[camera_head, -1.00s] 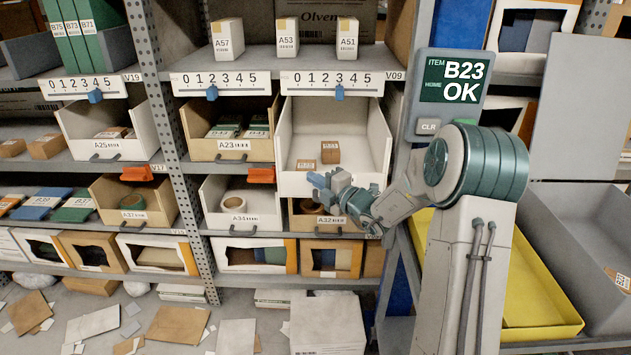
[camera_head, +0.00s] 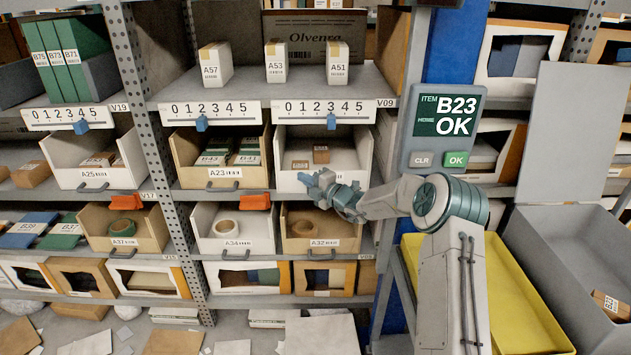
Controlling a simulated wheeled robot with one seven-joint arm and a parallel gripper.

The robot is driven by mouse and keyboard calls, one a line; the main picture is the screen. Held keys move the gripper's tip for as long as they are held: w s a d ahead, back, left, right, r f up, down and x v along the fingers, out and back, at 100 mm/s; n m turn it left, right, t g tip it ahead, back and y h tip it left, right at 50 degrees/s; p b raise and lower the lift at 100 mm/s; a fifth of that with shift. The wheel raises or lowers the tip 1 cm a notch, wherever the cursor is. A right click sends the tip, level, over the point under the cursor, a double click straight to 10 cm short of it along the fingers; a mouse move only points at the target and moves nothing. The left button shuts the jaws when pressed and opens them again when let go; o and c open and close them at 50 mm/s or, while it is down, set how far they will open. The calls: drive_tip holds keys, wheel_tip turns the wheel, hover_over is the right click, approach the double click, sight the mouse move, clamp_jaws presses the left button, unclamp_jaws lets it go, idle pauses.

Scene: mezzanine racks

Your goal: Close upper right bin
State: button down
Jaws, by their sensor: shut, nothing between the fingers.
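The upper right bin (camera_head: 288,184) is the white one on the upper bin shelf, right of the cardboard bin A23 (camera_head: 192,172). Its front now stands roughly in line with A23's front; I cannot tell if it is fully in. Two small brown boxes (camera_head: 320,155) lie inside it. My gripper (camera_head: 312,181) is shut and empty, at the bin's front panel and seemingly against it.
Below are bins A34 (camera_head: 232,244) and A32 (camera_head: 325,242). Small boxes A57, A53 and A51 (camera_head: 338,65) stand on the shelf above. A terminal reading "B23 OK" (camera_head: 447,115) and a yellow tray (camera_head: 425,250) are at the right.

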sight(310, 171)
drive_tip(key=w, duration=0.1)
drive_tip(key=w+d, duration=0.1)
drive_tip(key=w+p, duration=0.1)
drive_tip(key=w, duration=0.1)
drive_tip(key=shift+d, duration=0.3)
drive_tip(key=shift+w+r, duration=0.1)
drive_tip(key=shift+d+r, duration=0.1)
drive_tip(key=shift+r, duration=0.05)
drive_tip(key=shift+w+r+t, duration=0.1)
drive_tip(key=shift+r+t, duration=0.05)
drive_tip(key=shift+t, duration=0.15)
